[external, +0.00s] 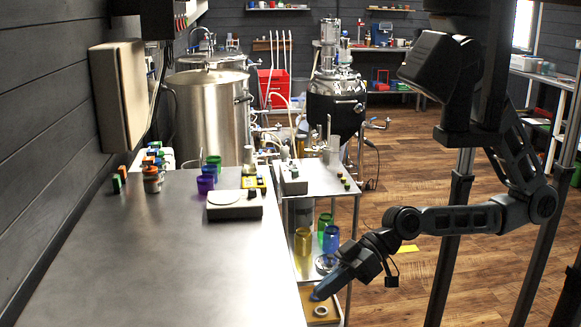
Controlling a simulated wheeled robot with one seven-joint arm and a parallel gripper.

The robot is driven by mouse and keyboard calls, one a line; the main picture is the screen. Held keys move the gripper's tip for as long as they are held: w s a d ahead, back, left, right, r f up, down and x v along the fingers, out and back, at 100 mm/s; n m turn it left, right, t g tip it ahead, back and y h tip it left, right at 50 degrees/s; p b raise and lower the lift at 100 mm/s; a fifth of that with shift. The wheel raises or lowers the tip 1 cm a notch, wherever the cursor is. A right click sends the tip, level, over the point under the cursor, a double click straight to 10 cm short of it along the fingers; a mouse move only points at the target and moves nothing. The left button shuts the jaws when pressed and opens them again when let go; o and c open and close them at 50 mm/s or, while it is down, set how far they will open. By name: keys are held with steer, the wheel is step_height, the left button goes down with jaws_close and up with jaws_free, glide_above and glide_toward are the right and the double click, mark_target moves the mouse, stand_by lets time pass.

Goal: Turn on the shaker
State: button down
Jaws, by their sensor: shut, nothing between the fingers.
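A low box-shaped device (235,207) with a pale top and dark front sits on the metal counter (140,260). A smaller whitish device (293,180) stands on the steel cart (325,180) to its right. Either could be the shaker; I cannot tell which, and no power light or switch state is readable. My gripper (317,296) points down and left, low over the cart's lower level, to the right of the counter's edge. It is shut and empty, apart from both devices.
Green, blue and yellow cups (303,242) stand on the cart's lower level near my gripper. A brown board with a pale ring (320,311) lies below it. Purple cups (206,184) and small bottles (152,180) are on the counter. The counter's front is clear.

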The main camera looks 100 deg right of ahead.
steer(key=w+a+r+n+y, duration=0.1)
steer(key=w+a, duration=0.1)
steer(key=w+a+r+n+g+y, duration=0.1)
steer(key=w+a, duration=0.1)
steer(key=w+a+r+n+g+y, duration=0.1)
steer(key=w+a, duration=0.1)
steer(key=a, duration=0.1)
steer(key=shift+w+p, duration=0.2)
steer(key=shift+p, duration=0.1)
steer(key=w+a+r+n+g+p, duration=0.1)
steer(key=w+a+r+n+g, duration=0.1)
steer(key=r+n+g, duration=0.2)
steer(key=w+a+r+n+g, duration=0.2)
steer(key=r+n+g, duration=0.3)
steer(key=r+n, duration=0.4)
steer(key=shift+w+a+n+g+p, duration=0.15)
steer(key=shift+w+n+g+p, duration=0.2)
steer(key=shift+n, duration=0.15)
steer(key=shift+f, duration=0.1)
